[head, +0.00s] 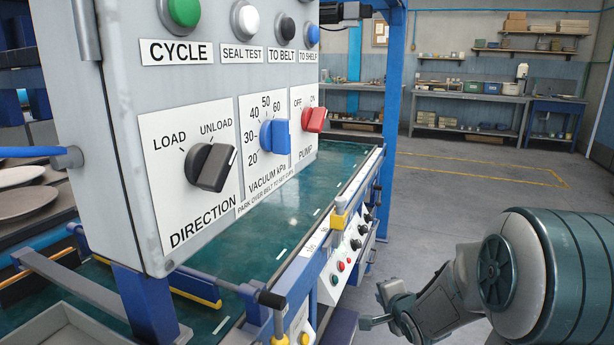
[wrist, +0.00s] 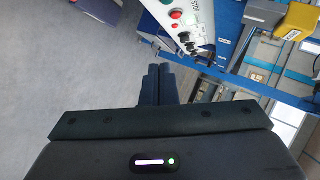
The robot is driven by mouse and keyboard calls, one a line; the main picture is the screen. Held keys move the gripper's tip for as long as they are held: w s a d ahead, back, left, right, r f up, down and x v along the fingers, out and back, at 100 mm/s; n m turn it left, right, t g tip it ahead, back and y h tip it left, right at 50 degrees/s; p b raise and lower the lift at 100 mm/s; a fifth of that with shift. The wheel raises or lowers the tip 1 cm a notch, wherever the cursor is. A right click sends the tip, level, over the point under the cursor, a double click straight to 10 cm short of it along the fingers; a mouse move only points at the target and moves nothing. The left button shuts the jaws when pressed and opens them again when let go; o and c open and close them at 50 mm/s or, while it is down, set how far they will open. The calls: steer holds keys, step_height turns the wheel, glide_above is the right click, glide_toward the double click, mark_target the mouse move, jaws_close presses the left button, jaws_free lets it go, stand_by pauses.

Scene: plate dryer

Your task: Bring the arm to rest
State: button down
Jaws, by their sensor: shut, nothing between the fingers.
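My gripper (head: 367,322) is at the lower right of the head view, with my arm reaching in from the right edge. It is beside the blue machine frame, near a small button panel (head: 344,258). In the wrist view my gripper (wrist: 159,72) has its two dark fingers together, with nothing between them. The wrist view also shows the button panel (wrist: 186,25) past the fingertips, apart from them.
A grey control box (head: 150,150) with a black direction knob (head: 212,167), a blue vacuum knob (head: 275,136) and a red pump knob (head: 314,120) fills the left. A green belt (head: 285,225) runs behind it. Open floor (head: 440,190) lies to the right.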

steer(key=s+r+n+g+h+p, duration=0.1)
steer(key=s+r+n+g+p, duration=0.15)
steer(key=s+r+p, duration=0.4)
steer(key=s+r+n+g+h+p, duration=0.15)
steer(key=s+r+n+p, duration=0.25)
steer(key=r, duration=0.6)
steer(key=s+a+r+n+g+p, duration=0.1)
steer(key=s+r+n+g+p, duration=0.1)
steer(key=s+r+p, duration=0.3)
steer(key=s+a+r+n+g+p, duration=0.2)
steer(key=s+r+n+p, duration=0.3)
steer(key=s, duration=0.7)
step_height(320, 180, up, 2)
steer(key=shift+s+r+g+y+p, duration=0.15)
steer(key=shift+g+y+p, duration=0.25)
steer(key=shift+y+p, duration=0.05)
stand_by(1.3)
steer(key=shift+a, duration=0.15)
